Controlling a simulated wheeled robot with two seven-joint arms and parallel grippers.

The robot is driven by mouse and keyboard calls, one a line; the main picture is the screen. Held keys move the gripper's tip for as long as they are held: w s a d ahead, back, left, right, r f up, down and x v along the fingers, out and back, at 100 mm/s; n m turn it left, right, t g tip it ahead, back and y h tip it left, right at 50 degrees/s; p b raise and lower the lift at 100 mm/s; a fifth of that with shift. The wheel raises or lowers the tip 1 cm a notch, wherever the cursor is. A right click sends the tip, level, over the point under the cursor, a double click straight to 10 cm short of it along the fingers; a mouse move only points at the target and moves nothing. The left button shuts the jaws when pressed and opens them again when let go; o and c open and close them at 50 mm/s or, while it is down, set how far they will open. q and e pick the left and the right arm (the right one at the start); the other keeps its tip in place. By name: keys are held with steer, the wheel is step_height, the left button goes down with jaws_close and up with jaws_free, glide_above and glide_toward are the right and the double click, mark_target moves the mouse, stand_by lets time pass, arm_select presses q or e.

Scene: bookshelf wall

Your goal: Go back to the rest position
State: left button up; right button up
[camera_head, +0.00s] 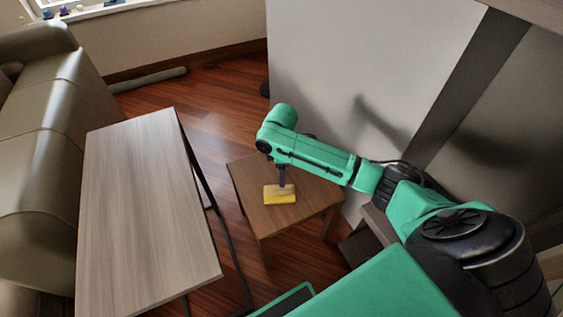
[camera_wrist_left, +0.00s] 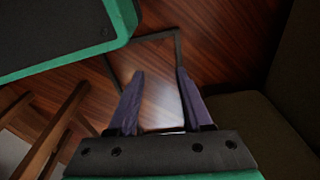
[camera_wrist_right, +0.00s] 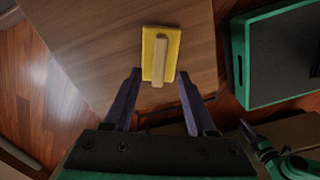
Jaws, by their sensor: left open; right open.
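My right gripper (camera_head: 283,177) is at the small brown side table (camera_head: 250,180), by a yellow block (camera_head: 279,195) with a tan bar on top. In the right wrist view, the right gripper (camera_wrist_right: 156,90) has its two dark fingers apart, with the yellow block (camera_wrist_right: 173,50) beyond the tips on the wood top. Nothing is held between the fingers. In the left wrist view, my left gripper (camera_wrist_left: 158,82) has its fingers spread and empty, with red wood floor below. The left gripper does not show in the head view.
A long wooden table (camera_head: 145,210) with dark metal legs stands left of the side table. A sofa (camera_head: 45,150) is at the far left. A grey-white wall (camera_head: 350,60) rises behind my right arm. Red wood floor (camera_head: 200,110) is open between the tables and the wall.

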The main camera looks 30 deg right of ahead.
arm_select(q)
steer(key=shift+s+a+f+p, duration=0.3)
steer(key=shift+s+f, duration=0.6)
steer(key=shift+f, duration=0.05)
arm_select(e)
step_height(320, 180, up, 4)
steer(key=shift+r, duration=0.15)
